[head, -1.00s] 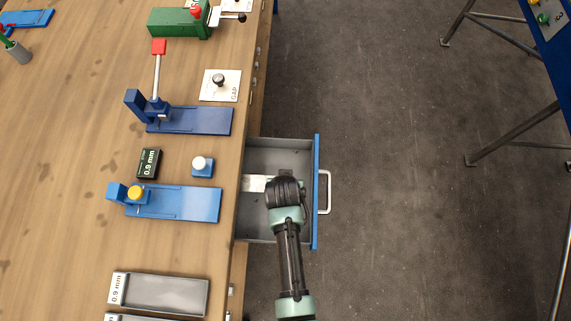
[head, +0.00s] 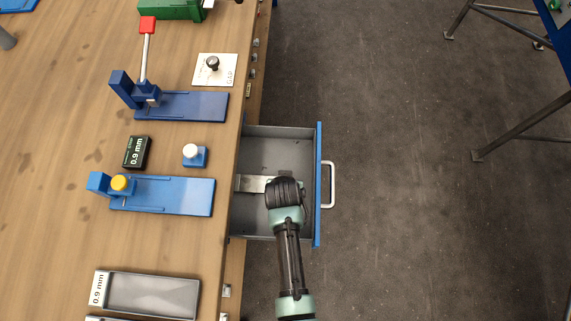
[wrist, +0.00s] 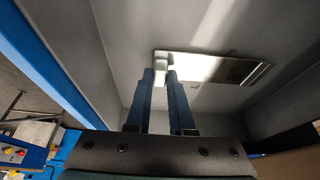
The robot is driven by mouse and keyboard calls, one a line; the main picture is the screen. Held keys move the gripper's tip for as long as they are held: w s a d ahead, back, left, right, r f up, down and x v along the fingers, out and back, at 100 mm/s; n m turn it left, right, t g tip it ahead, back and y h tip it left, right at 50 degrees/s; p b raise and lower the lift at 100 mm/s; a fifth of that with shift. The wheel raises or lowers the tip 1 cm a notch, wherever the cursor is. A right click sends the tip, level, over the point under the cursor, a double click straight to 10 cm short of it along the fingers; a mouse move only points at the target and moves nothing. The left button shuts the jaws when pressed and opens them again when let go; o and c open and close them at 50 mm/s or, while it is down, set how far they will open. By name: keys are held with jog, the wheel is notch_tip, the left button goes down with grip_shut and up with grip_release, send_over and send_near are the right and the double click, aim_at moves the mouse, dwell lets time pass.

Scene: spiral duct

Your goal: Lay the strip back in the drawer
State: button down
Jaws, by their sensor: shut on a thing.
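The strip (head: 250,183) is a flat, pale metal piece inside the open drawer's outline in the head view. It also shows in the wrist view (wrist: 225,68), bright at its left end and darker toward its right end. The drawer (head: 283,133) is grey inside with a blue front and a pale handle. My gripper is over the drawer; in the wrist view its two blue fingers (wrist: 160,75) are close together on the strip's left end. In the head view my wrist hides the fingertips and part of the strip. Whether the strip touches the drawer floor is unclear.
The wooden bench (head: 50,190) lies left of the drawer. On it are two blue fixtures (head: 180,195), a black 0.9 mm block (head: 137,152), a white-knobbed blue block (head: 195,156) and a grey tray (head: 150,294). Bare floor (head: 400,220) lies to the right.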

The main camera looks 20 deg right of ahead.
jog(key=shift+c, duration=0.8)
grip_release()
notch_tip(320, 180, up, 7)
jog(key=p, duration=0.7)
dwell(0.4)
